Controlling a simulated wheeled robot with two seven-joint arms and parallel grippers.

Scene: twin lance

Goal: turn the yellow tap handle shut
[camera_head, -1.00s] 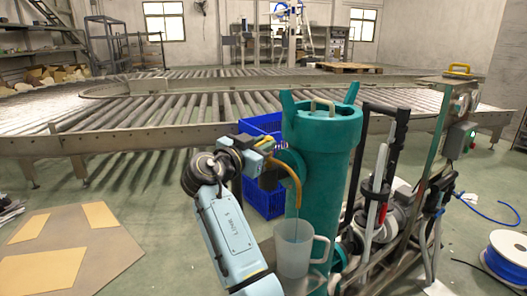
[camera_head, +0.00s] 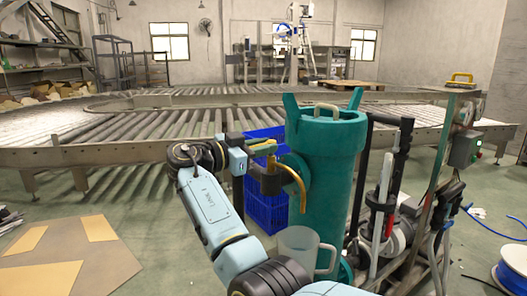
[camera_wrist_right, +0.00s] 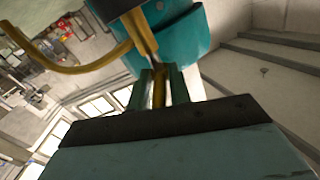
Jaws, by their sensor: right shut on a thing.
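The tap (camera_head: 270,182) is a brownish-yellow body on the left side of a tall teal cylinder (camera_head: 323,190), with a curved yellow spout hose (camera_head: 297,185). My right gripper (camera_head: 264,147) is at the top of the tap. In the right wrist view its two fingers (camera_wrist_right: 161,87) are shut on the yellow handle (camera_wrist_right: 159,92), which shows between them. The fingers hide part of the handle in the head view. A clear jug (camera_head: 297,248) stands below the spout. My left gripper is not in view.
A blue crate (camera_head: 266,212) stands behind the tap. A frame with black and grey upright poles (camera_head: 384,190) is close to the right of the cylinder. A roller conveyor (camera_head: 130,125) crosses behind. Flat cardboard (camera_head: 75,262) lies on the floor at left.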

